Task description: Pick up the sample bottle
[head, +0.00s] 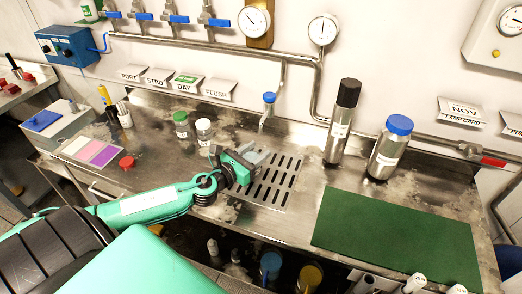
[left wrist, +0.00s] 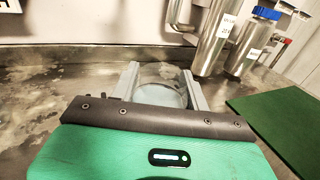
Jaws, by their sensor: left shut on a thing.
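My left gripper (head: 247,160) is over the left part of the slotted drain grate (head: 288,180), below the spout with the blue handle (head: 269,97). In the left wrist view its two grey fingers (left wrist: 162,88) are shut on a clear, round, open-topped vessel (left wrist: 163,74), which looks like the sample bottle. In the head view the vessel is mostly hidden by the gripper. Whether it touches the grate, I cannot tell. My right gripper is not in view.
Green-capped (head: 181,125) and white-capped (head: 204,132) small bottles stand left of the gripper. A black-topped steel flask (head: 340,125) and a blue-capped steel bottle (head: 388,150) stand to the right. The green mat (head: 395,235) is bare. A red cap (head: 127,162) lies at left.

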